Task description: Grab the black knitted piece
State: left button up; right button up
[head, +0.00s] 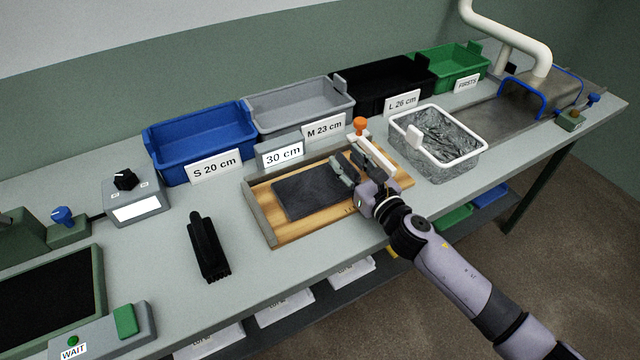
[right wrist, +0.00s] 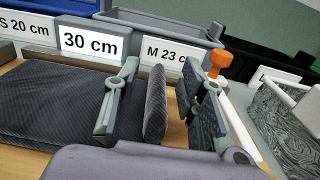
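The black knitted piece (head: 305,192) lies flat on a wooden measuring board (head: 285,232) in the head view. In the right wrist view the piece (right wrist: 45,100) spreads flat at the left, and a dark ribbed flap (right wrist: 154,105), apparently its raised edge, stands upright. My right gripper (head: 356,170) is over the right end of the piece. Its two fingers (right wrist: 160,103) are apart, one on each side of the flap, with visible gaps. Whether the flap joins the flat part is hidden by the left finger. My left gripper is not in view.
Behind the board stand blue (head: 205,140), grey (head: 300,108), black (head: 392,84) and green (head: 450,68) bins with label cards. An orange-knobbed slider (head: 361,126) and a white basket (head: 398,116) are close to my right gripper. A black brush-like tool (head: 207,248) lies left of the board.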

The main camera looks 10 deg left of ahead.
grip_shut()
dwell(0.3)
dwell(0.3)
